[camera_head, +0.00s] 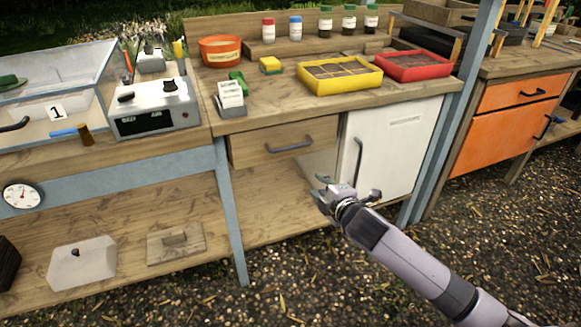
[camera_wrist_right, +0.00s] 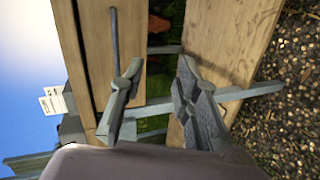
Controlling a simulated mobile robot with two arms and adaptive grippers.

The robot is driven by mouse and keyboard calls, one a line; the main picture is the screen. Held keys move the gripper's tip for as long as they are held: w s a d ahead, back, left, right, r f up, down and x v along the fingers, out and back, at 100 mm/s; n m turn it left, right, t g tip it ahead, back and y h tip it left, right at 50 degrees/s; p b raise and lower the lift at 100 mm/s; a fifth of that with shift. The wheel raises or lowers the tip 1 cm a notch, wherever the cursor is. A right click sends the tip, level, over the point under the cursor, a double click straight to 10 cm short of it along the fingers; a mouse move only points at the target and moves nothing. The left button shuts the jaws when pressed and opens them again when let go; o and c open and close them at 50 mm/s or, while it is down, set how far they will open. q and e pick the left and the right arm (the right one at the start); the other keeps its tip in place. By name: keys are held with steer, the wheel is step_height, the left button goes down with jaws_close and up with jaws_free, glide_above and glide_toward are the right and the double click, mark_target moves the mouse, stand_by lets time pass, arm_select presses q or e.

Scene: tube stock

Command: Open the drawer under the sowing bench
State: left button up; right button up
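The wooden drawer (camera_head: 265,148) under the sowing bench has a dark horizontal bar handle (camera_head: 290,145). Its front looks flush with the frame, so it appears shut. My right gripper (camera_head: 345,190) is open and empty, below and right of the handle, in front of the open shelf and the white door's left edge. In the right wrist view the picture is turned; the gripper (camera_wrist_right: 160,65) has its fingers spread, and the drawer handle (camera_wrist_right: 114,45) lies behind the left finger. I cannot tell any contact. My left gripper is out of view.
A white cabinet door (camera_head: 400,150) with a vertical handle (camera_head: 358,160) is right of the drawer. A blue-grey bench leg (camera_head: 232,215) stands left. The bench top holds a yellow tray (camera_head: 340,86), a red tray (camera_head: 413,66) and a label box (camera_head: 231,98). Gravel ground in front is clear.

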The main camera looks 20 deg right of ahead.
step_height(320, 180, up, 6)
steer(key=a+n+t+b, duration=0.1)
steer(key=a+n, duration=0.1)
steer(key=b, duration=0.2)
glide_toward(291, 148)
steer(key=shift+y, duration=0.4)
steer(key=x, duration=0.5)
steer(key=shift+w+d+f, duration=0.2)
steer(key=shift+d, duration=0.1)
steer(key=b+x, duration=0.1)
steer(key=x, duration=0.2)
steer(key=shift+w, duration=0.4)
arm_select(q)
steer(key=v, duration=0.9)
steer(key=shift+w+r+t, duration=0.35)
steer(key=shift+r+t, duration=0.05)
arm_select(e)
steer(key=shift+w+f, duration=0.15)
steer(key=shift+w, duration=0.55)
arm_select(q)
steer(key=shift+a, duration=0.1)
arm_select(e)
jaws_close()
